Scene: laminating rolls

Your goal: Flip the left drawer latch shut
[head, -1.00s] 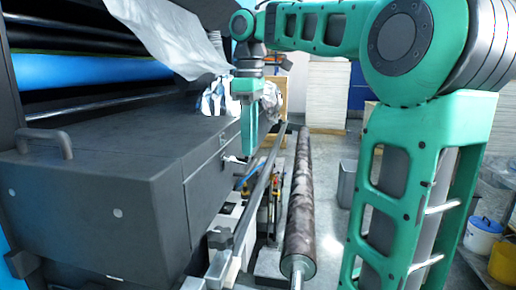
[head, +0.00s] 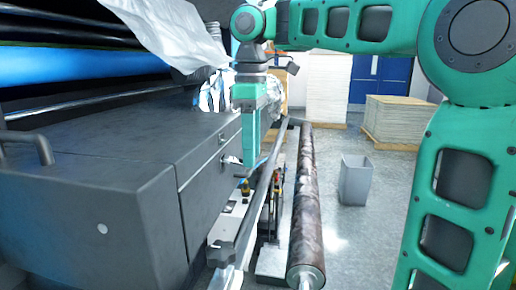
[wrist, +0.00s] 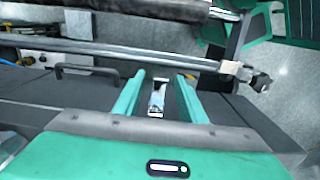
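The drawer (head: 205,195) is in the dark grey machine body at left in the head view. A small light metal latch (head: 232,160) sits on its front, near the far end. In the wrist view the latch (wrist: 157,98) shows as a pale piece standing between my two fingers, with gaps on both sides. My gripper (head: 252,160) points down beside the drawer front, close to the latch, and is open. Its green fingers also show apart in the wrist view (wrist: 160,78). I cannot tell whether a finger touches the latch.
A long dark roll (head: 304,205) and a metal bar (head: 262,190) run alongside the drawer front. A dark handle (wrist: 88,70) shows in the wrist view. Translucent film (head: 170,30) hangs above the machine.

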